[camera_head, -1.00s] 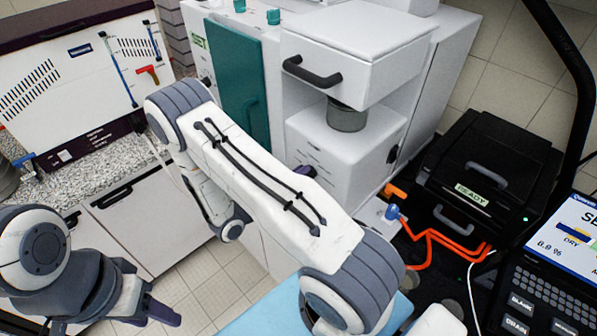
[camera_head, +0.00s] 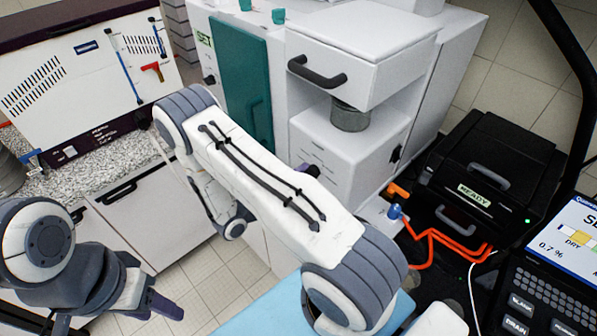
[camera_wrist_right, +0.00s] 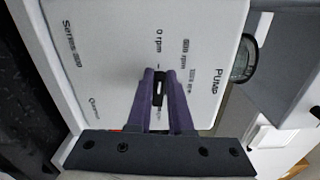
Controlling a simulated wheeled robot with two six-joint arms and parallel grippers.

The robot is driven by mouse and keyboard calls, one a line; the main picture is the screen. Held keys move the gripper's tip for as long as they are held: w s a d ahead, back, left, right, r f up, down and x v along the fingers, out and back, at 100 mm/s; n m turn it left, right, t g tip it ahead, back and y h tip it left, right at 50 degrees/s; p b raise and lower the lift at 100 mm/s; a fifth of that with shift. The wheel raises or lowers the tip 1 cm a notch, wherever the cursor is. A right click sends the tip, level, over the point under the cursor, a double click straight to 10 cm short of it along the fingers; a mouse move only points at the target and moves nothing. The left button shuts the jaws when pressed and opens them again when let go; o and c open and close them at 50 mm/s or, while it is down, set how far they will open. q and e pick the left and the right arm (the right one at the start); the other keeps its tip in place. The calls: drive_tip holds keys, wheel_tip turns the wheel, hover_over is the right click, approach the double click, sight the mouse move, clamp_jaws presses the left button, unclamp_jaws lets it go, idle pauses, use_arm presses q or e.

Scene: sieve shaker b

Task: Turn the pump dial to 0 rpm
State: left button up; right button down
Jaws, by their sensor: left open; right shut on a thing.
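The pump is a white box (camera_head: 350,150) in the middle of the head view, partly behind my right arm. In the right wrist view its white panel (camera_wrist_right: 115,35) carries the words PUMP, 0 rpm and higher rpm marks. My right gripper (camera_wrist_right: 158,82) is shut with its purple fingers on the small black pump dial (camera_wrist_right: 158,92), close to the 0 rpm mark. The dial's exact pointing is hard to tell between the fingers. In the head view only a bit of purple finger shows. My left gripper (camera_head: 165,305) is open and empty at lower left, away from the pump.
A white drawer with a black handle (camera_head: 318,72) sits above the pump. A black case (camera_head: 490,165), orange tubing (camera_head: 432,236) and a screen (camera_head: 578,235) stand at right. A speckled counter (camera_head: 100,150) is at left, with open floor in front.

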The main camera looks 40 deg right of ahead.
drive_tip(key=shift+s+d+f+n, duration=0.2)
drive_tip(key=shift+s+n, duration=0.1)
drive_tip(key=shift+n, duration=0.2)
drive_tip(key=c, duration=0.8)
unclamp_jaws()
drive_tip(key=shift+a, duration=0.1)
drive_tip(key=a+b, duration=0.1)
drive_tip(key=a, duration=0.2)
drive_tip(key=a+b, duration=0.2)
drive_tip(key=a, duration=0.2)
drive_tip(key=a+b, duration=0.1)
drive_tip(key=a, duration=0.2)
drive_tip(key=shift+s+a+r, duration=0.1)
drive_tip(key=shift+s+a, duration=0.15)
drive_tip(key=shift+a, duration=0.05)
